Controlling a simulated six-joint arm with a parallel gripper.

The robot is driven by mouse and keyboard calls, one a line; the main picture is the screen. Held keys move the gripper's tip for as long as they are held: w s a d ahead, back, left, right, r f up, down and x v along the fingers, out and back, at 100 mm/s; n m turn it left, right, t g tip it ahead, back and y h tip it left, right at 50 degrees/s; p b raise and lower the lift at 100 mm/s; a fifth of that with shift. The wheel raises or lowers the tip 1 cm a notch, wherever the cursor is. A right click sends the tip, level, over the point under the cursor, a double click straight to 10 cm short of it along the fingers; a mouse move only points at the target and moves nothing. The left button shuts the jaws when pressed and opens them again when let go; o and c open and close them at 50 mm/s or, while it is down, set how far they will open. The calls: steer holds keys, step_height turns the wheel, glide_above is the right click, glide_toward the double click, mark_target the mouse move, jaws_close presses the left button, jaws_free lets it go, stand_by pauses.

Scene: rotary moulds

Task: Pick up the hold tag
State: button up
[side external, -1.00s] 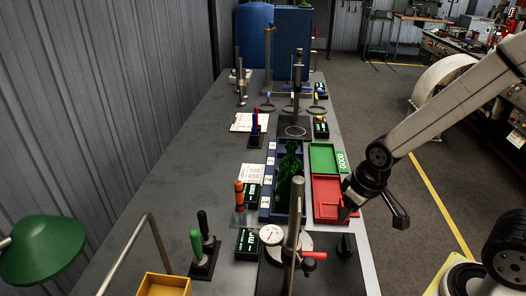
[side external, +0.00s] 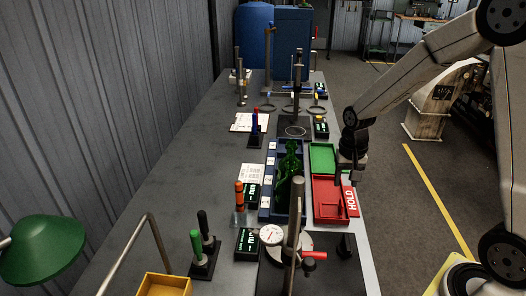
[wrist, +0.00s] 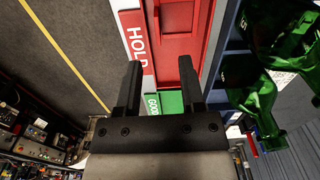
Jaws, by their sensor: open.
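A red plate with white letters HOLD (side external: 351,200) lies along the right side of the red tray (side external: 318,216) in the side view. In the wrist view, the HOLD plate (wrist: 136,42) shows at upper left, beside the red tray (wrist: 190,18). It is the only thing I see marked HOLD; I cannot tell whether a separate tag lies in the tray. My gripper (side external: 354,182) points down near the far end of the HOLD plate. In the wrist view my gripper (wrist: 160,66) is open, with nothing between its fingers.
A green tray (side external: 322,157) adjoins the red one, and its GOOD label (wrist: 152,103) shows in the wrist view. A dial gauge stand (side external: 297,225) rises nearer the camera.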

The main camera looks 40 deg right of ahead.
mark_target(342, 201)
steer(key=shift+w+d, duration=0.15)
steer(key=shift+d, duration=0.15)
steer(key=shift+f, duration=1.35)
steer(key=shift+f, duration=0.1)
steer(key=shift+f, duration=2.5)
steer(key=shift+c, duration=0.2)
jaws_close()
